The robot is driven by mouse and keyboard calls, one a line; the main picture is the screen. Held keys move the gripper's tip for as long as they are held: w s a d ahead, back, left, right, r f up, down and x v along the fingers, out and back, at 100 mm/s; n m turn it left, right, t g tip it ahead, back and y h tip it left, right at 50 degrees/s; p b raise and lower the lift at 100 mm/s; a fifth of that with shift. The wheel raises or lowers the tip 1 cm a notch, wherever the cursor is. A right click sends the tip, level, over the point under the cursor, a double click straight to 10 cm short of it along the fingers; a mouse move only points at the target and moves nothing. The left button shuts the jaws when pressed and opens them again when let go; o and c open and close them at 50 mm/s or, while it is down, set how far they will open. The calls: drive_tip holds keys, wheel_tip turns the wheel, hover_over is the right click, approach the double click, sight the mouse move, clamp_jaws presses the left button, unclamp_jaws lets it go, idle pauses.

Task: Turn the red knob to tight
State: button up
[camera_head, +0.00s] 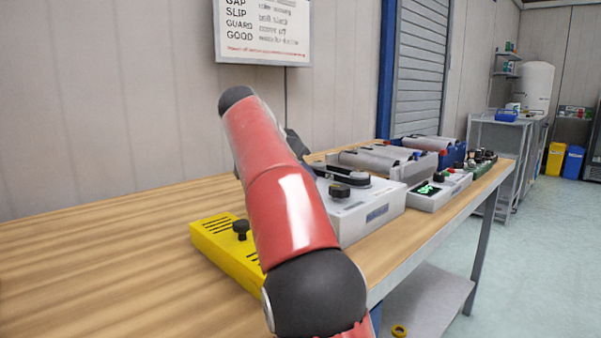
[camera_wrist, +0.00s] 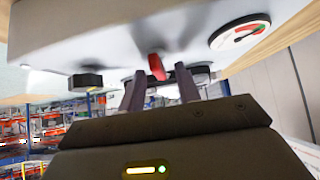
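The red knob (camera_wrist: 157,67) shows in the wrist view on a pale grey box (camera_wrist: 120,25), which appears tilted or inverted in this picture. My gripper (camera_wrist: 159,70) is open. Its two dark fingers lie to either side of the red knob in the picture, with a gap on both sides. I cannot tell how far the fingertips reach along the knob. A round gauge (camera_wrist: 240,31) with red and green on its dial is to the right of the knob. In the head view my red arm hides the red knob and most of my gripper.
In the head view, a yellow slotted box (camera_head: 212,238) with a black knob stands left of my arm. A grey box (camera_head: 375,212) stands right of it, with more devices (camera_head: 437,190) beyond. The wooden table (camera_head: 100,260) is clear at the left.

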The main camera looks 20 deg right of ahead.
drive_tip(key=v, duration=0.5)
drive_tip(key=shift+a, duration=0.35)
drive_tip(key=s+a+b, duration=0.1)
drive_tip(key=s+a, duration=0.3)
drive_tip(key=a, duration=0.6)
drive_tip(key=shift+s+a, duration=0.2)
drive_tip(key=shift+a, duration=0.05)
